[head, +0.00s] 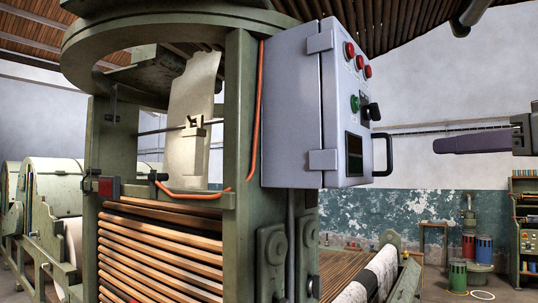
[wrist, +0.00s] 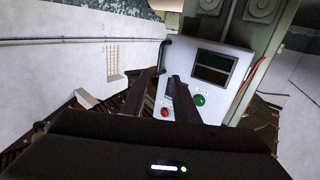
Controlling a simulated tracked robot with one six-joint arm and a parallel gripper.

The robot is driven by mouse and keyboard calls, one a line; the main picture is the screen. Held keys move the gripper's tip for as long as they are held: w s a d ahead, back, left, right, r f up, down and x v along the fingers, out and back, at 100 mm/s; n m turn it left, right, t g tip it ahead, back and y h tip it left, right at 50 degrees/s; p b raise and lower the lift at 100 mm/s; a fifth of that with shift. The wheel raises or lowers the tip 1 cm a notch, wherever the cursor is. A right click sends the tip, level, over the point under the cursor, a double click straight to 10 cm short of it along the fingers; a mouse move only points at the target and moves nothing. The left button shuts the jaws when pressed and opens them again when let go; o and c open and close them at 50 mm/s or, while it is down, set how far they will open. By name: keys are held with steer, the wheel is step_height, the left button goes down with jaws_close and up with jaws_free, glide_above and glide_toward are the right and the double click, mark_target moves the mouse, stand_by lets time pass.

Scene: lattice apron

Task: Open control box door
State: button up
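The grey control box (head: 292,110) is mounted on a green machine post, left of my gripper in the head view. Its door (head: 338,110) looks shut, with hinges on its left edge. A black handle (head: 388,155) stands out at the door's lower right. My gripper (head: 436,146) is to the right of the handle, with a visible gap. In the wrist view the two dark fingers (wrist: 163,75) are spread apart with nothing seen held. They point at the door (wrist: 215,62), near the handle (wrist: 161,54) in the picture.
The door carries red lamps (head: 359,61), a green button (head: 355,103), a dark knob (head: 371,112) and a display (head: 354,154). An orange cable (head: 257,120) runs along the post. A striped roller (head: 372,275) lies below. Open air surrounds my gripper; drums and a shelf stand behind.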

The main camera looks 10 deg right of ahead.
mark_target(390, 152)
steer(key=shift+w+a, duration=0.3)
steer(key=shift+w, duration=1.95)
steer(key=shift+w+a, duration=0.35)
steer(key=shift+w, duration=1.85)
steer(key=shift+w+a, duration=0.3)
steer(key=shift+w, duration=1.95)
steer(key=shift+c, duration=0.4)
jaws_close()
steer(key=shift+a, duration=0.2)
steer(key=shift+d, duration=0.1)
